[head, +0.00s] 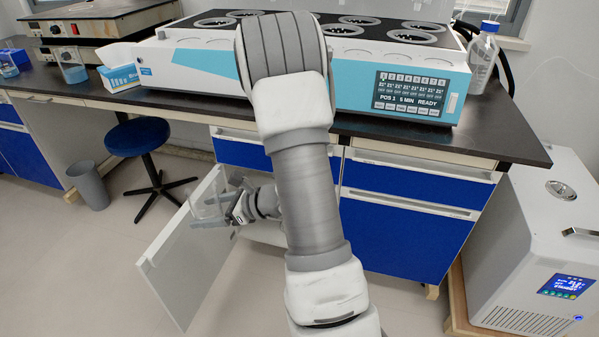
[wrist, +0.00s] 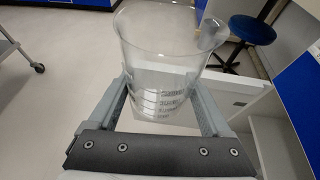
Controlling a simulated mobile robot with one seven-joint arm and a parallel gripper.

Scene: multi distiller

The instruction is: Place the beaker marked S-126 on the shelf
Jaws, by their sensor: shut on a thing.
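A clear glass beaker (wrist: 163,60) stands between the two fingers of my gripper (wrist: 165,108) in the wrist view. The fingers are shut on its sides. It has dark graduation marks; I cannot read S-126 on it. In the head view, my gripper (head: 212,222) holds the beaker (head: 207,205) low in front of the bench, beside an open white cabinet door (head: 185,250). The white cabinet interior (wrist: 275,145) shows at the right of the wrist view. In the head view, my arm hides much of the cabinet opening, and I cannot make out a shelf.
The dark bench top (head: 490,140) carries a large white and blue machine (head: 395,75), a bottle (head: 484,55) and another beaker (head: 74,68). A blue stool (head: 137,138) and a grey bin (head: 88,185) stand left. A white unit (head: 555,235) stands right.

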